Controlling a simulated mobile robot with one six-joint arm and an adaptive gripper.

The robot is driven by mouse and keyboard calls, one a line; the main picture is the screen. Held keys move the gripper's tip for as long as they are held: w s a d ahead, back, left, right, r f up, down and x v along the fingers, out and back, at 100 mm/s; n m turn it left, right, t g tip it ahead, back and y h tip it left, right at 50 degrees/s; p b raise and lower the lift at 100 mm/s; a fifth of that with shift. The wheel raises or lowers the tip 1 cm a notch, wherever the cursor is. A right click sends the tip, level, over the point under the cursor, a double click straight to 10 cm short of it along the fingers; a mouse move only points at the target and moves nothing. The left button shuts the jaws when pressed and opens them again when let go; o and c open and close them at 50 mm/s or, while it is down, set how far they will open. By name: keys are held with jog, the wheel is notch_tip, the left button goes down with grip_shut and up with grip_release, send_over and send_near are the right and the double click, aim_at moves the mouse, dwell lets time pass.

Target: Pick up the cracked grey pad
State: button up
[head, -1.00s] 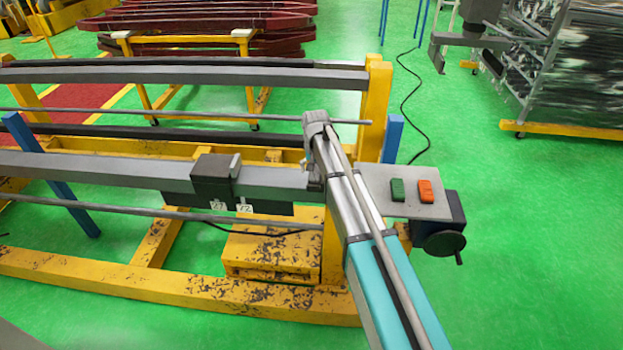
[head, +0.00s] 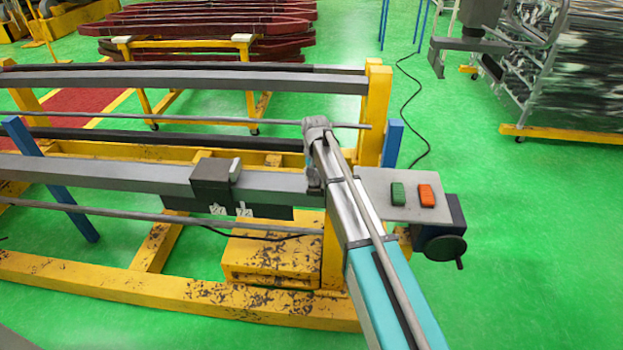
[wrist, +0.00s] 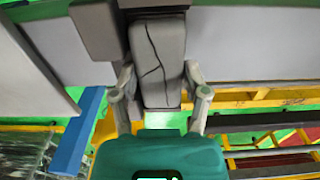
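In the wrist view the grey pad (wrist: 157,60) is a long, narrow block with dark crack lines down its face. My gripper (wrist: 160,83) has one grey finger on each side of it. The fingers stand wide apart, close beside the pad's long edges; I cannot tell whether they touch it. The pad's near end lies just in front of my teal gripper body. Its far end meets a dark grey block. I cannot make out the pad or my fingers clearly in the head view.
A grey plate (head: 382,205) with green and orange buttons and a dark handwheel (head: 445,249) lie at the right. Long grey rails (head: 90,170) run left over a worn yellow frame (head: 120,285). A blue post (wrist: 78,135) stands left in the wrist view. Green floor lies open at right.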

jog(key=c, duration=0.5)
jog(key=shift+r, duration=0.15)
jog(key=shift+r+p, duration=0.9)
jog(key=shift+p, duration=0.15)
jog(key=shift+s+d+r+p, duration=0.75)
jog(key=shift+s+r+p, duration=1.05)
jog(key=shift+s, duration=0.4)
jog(key=shift+s+d+r+p, duration=0.8)
jog(key=shift+s+r+p, duration=1.05)
jog(key=shift+s, duration=0.4)
jog(key=shift+s+d+r+p, duration=0.75)
jog(key=shift+s+r+p, duration=1.05)
jog(key=shift+s, duration=0.4)
